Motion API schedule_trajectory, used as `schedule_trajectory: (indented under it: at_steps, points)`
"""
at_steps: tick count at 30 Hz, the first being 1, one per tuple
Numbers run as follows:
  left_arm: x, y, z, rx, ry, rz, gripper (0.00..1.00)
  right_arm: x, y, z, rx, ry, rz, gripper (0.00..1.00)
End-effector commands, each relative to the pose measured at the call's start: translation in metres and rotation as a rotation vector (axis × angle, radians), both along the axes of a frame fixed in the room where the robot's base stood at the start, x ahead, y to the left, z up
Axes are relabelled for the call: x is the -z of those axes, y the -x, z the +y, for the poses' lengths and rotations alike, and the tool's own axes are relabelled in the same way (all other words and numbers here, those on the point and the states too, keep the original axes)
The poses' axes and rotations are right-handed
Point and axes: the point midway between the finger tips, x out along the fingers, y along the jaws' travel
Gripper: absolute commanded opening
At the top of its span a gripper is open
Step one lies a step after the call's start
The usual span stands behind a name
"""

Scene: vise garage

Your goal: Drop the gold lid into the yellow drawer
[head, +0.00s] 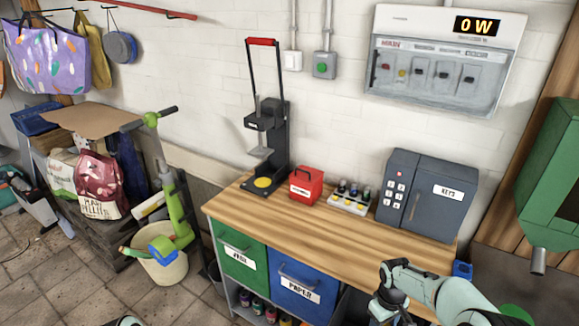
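No lid is clearly identifiable as gold. A round yellow disc (262,183) lies on the base of the black lever press at the back left of the workbench; I cannot tell whether it is the lid. No yellow drawer shows; the bench front has a green drawer (238,252) and a blue drawer (300,290), both with labels. My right gripper (383,310) is in front of the bench's right part, pointing down, apart from the disc. Its fingers are too small and dark to read. Only a sliver of my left arm shows at the bottom edge; its gripper is out of view.
The wooden bench top (330,222) is clear along its front. A red box (306,185), a white rack (350,198) with small bottles and a grey key safe (427,194) stand behind. A green cabinet (552,180) is at right, a bucket (163,272) at left.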

Motion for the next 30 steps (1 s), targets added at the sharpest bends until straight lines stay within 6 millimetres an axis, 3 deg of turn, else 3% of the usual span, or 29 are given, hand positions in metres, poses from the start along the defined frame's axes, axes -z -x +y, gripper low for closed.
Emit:
schedule_trajectory:
  at_steps: [8,9,12,23,30]
  points:
    - [0.001,0.001,0.000,0.000,0.000,0.000,0.37,0.003,-0.001,0.000,0.000,0.000,-0.003,0.22]
    - [0.001,0.001,0.000,0.000,0.000,0.000,0.37,0.003,-0.001,0.000,0.001,0.000,-0.003,0.57]
    - [0.001,0.001,0.000,0.000,0.000,0.000,0.37,0.003,-0.001,0.000,0.001,0.000,-0.003,0.84]
    - [0.001,0.000,0.000,0.000,0.000,0.000,0.37,-0.003,-0.002,0.000,0.001,0.000,-0.003,0.84]
    - [-0.003,-0.004,0.000,0.001,0.000,-0.005,0.37,-0.046,-0.007,0.002,0.001,-0.001,-0.010,0.84]
